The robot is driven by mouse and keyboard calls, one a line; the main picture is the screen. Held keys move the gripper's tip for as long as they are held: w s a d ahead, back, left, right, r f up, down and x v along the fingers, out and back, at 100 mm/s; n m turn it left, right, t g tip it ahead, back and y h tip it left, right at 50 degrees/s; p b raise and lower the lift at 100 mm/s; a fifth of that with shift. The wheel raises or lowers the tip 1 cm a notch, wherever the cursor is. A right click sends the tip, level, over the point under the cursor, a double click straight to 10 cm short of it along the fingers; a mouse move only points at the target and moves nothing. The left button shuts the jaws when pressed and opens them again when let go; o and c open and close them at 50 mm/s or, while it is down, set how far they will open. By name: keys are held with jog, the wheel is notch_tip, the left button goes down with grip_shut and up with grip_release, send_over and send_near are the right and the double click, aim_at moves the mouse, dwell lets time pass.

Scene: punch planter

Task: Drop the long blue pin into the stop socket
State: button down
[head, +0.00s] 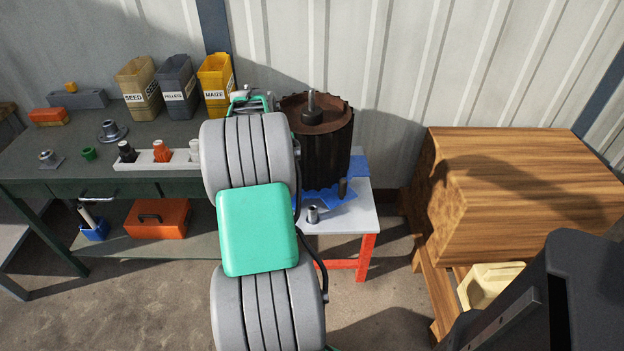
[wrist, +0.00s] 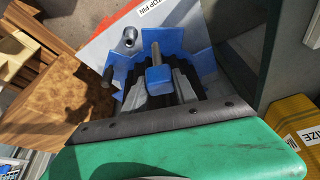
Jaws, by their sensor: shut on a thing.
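In the wrist view my gripper (wrist: 160,84) is shut on the blue head of the long pin (wrist: 160,78). The pin's grey shaft points up the picture, its end against the view of a blue plate. A short hollow metal socket (wrist: 129,39) stands on the white table top, left of the shaft's end and apart from it. A partly cut-off label there reads "TOP PIN". In the head view the socket (head: 313,214) stands near the table's front, and my arm hides the gripper and pin.
A rusty toothed drum (head: 318,145) stands on the white table (head: 355,216) over blue plates (head: 338,204). A dark post (wrist: 107,77) rises beside it. A green workbench (head: 60,165) with bins stands left.

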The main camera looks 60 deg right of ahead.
jog(key=s+d+f+m, duration=0.1)
jog(key=s+d+f, duration=0.1)
jog(key=s+d+f+b, duration=0.1)
jog(key=s+d+f, duration=0.1)
jog(key=s, duration=0.1)
jog(key=s+d+f+m+g, duration=0.1)
jog(key=s+d+f, duration=0.1)
jog(key=shift+s+d+m, duration=0.25)
jog(key=shift+s+m, duration=0.05)
jog(key=shift+s, duration=0.05)
jog(key=shift+a+f+b, duration=0.15)
jog(key=shift+f+b, duration=1.8)
jog(key=shift+f, duration=1)
notch_tip(320, 180, down, 8)
jog(key=b, duration=0.4)
jog(key=shift+b, duration=0.4)
dwell(1.1)
jog(key=c, duration=0.9)
grip_release()
jog(key=shift+f, duration=0.1)
jog(key=p+v, duration=0.2)
jog(key=v, duration=0.6)
